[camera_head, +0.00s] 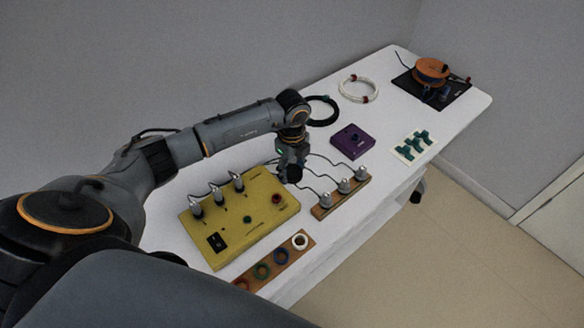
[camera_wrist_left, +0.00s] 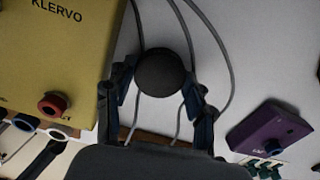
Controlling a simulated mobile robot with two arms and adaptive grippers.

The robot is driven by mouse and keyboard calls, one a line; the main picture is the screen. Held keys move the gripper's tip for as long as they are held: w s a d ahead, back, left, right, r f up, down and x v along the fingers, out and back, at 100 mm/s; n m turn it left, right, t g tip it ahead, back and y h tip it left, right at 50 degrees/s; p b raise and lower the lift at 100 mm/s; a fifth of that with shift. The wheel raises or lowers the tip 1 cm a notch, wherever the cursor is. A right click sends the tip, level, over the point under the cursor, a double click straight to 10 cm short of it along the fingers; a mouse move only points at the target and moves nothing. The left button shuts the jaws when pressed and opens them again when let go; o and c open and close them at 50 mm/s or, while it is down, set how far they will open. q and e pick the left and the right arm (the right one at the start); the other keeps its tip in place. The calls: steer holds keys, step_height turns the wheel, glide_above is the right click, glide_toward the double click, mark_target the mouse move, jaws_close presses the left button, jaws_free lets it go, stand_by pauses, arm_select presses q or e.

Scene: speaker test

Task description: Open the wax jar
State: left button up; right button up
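A dark round object (camera_wrist_left: 162,72), seen from above in the left wrist view, may be the wax jar or its lid; no label shows on it. My left gripper (camera_wrist_left: 160,88) has a finger on each side of this object. I cannot tell whether the fingers touch it or stand just clear. In the head view my left gripper (camera_head: 291,165) points down over the table behind the yellow box, with a small black shape (camera_head: 293,175) at its tips.
The yellow box (camera_head: 226,238) with lamps and cables stands just in front; its edge is close in the wrist view. A wooden lamp strip (camera_head: 325,207), ring strip (camera_head: 282,262), purple box (camera_head: 352,142), cable coils (camera_head: 358,89) and orange reel (camera_head: 431,71) share the white table (camera_head: 385,120).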

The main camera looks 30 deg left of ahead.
mark_target(292, 172)
stand_by(0.3)
arm_select(q)
steer(key=shift+r, duration=0.3)
step_height(292, 172, up, 12)
steer(key=shift+f+b, duration=0.15)
steer(key=shift+b, duration=0.45)
